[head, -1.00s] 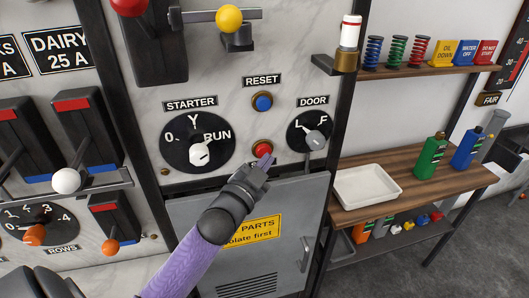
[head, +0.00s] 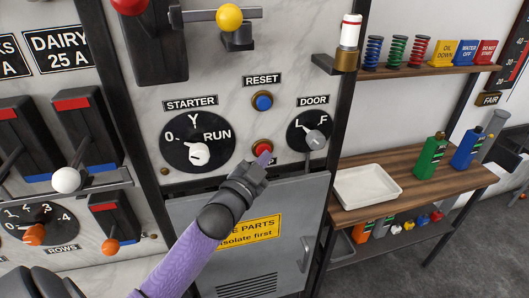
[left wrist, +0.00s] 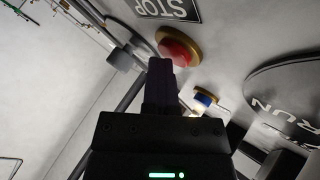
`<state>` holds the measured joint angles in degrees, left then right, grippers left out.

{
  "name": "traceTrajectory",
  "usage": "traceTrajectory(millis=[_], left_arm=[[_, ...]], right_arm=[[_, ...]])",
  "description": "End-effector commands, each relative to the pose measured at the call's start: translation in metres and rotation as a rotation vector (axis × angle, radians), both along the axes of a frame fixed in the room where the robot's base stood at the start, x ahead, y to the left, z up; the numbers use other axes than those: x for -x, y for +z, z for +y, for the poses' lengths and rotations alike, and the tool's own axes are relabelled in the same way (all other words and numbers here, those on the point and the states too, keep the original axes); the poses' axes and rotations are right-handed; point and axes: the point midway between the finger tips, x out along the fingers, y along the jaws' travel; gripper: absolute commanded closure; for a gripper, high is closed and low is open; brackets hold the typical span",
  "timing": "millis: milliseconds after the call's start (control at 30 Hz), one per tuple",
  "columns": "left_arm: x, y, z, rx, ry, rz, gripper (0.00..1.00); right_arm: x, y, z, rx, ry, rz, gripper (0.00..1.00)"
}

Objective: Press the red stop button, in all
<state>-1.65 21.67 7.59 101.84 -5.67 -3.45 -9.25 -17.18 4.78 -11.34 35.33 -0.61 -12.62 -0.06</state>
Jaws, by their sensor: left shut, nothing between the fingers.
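The red stop button (head: 262,147) sits in a brass ring on the marble panel, below the blue reset button. It also shows in the left wrist view (left wrist: 180,50), beside the STOP label (left wrist: 166,8). My left gripper (head: 264,158) is shut and empty, its tips just below and in front of the button. In the left wrist view the fingertips (left wrist: 160,66) overlap the button's near edge; I cannot tell whether they touch. The label is mostly hidden by the gripper in the head view. My right gripper is not in view.
The blue reset button (head: 263,101) is above, the door dial (head: 310,130) to the right. A grey cabinet door (head: 286,218) lies below. Shelves with a white tray (head: 367,203) stand further right.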

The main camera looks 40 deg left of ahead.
Motion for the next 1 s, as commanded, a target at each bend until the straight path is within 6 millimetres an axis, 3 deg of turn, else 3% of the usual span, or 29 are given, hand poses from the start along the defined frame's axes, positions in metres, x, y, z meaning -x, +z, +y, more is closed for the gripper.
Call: traceTrajectory(millis=[367, 1000], left_arm=[[0.001, 0.0, 0.0, 0.001, 0.001, -0.001, 1.0], [0.013, 0.0, -0.015, 0.002, 0.0, 0.0, 1.0]], right_arm=[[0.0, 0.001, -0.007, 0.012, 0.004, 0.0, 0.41], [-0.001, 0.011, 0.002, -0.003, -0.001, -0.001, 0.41]])
